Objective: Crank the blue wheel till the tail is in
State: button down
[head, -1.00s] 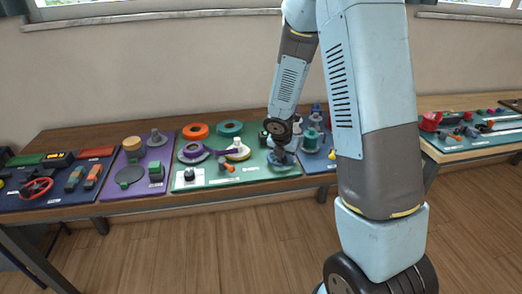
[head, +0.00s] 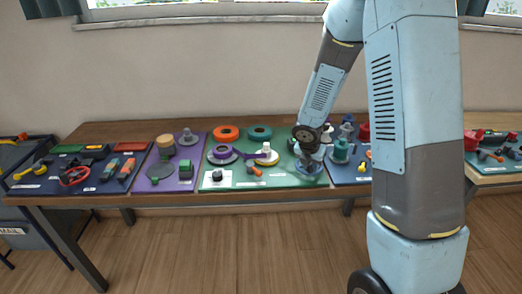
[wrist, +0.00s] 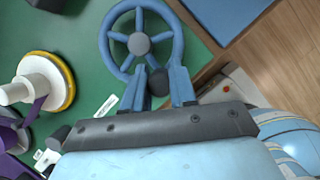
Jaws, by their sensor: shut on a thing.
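The blue wheel (wrist: 140,43) is a spoked ring with a grey hub, on the green board. It also shows in the head view (head: 309,170), partly under my gripper (head: 309,158). In the wrist view my gripper (wrist: 162,78) is shut on the wheel's dark crank knob (wrist: 158,84) at its rim. A purple strip (head: 248,156), perhaps the tail, runs between a purple-based round piece (head: 222,155) and a white spool (head: 267,156) with a yellow rim. In the wrist view the strip (wrist: 36,112) meets the spool (wrist: 42,82). Its end is unclear.
Orange (head: 226,133) and teal (head: 259,132) rings lie at the board's back. A black knob (head: 217,176) and an orange-handled piece (head: 254,169) are at its front. A blue board with teal parts (head: 341,150) adjoins on the right, a purple board (head: 160,184) on the left.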

aim_at(298, 162)
jog(key=shift+w+a, duration=0.25)
jog(key=shift+a, duration=0.55)
jog(key=shift+w+a+f, duration=0.1)
jog(key=shift+w+a, duration=0.45)
jog(key=shift+a, duration=0.1)
jog(key=w, duration=0.1)
jog(key=w+a, duration=0.1)
jog(key=w, duration=0.1)
jog(key=w+d, duration=0.1)
jog(key=w, duration=0.1)
jog(key=w+d, duration=0.2)
jog(key=shift+w+d, duration=0.25)
jog(key=shift+w, duration=0.05)
jog(key=d, duration=0.4)
jog(key=shift+s+d, duration=0.15)
jog(key=shift+s, duration=0.25)
jog(key=s, duration=0.1)
jog(key=s+d, duration=0.1)
jog(key=s, duration=0.2)
jog(key=shift+s+d, duration=0.3)
jog(key=shift+d, duration=0.1)
jog(key=s+a, duration=0.1)
jog(key=s, duration=0.1)
jog(key=s+a, duration=0.2)
jog(key=shift+a, duration=0.1)
jog(key=shift+s+a+f, duration=0.1)
jog(key=shift+a, duration=0.75)
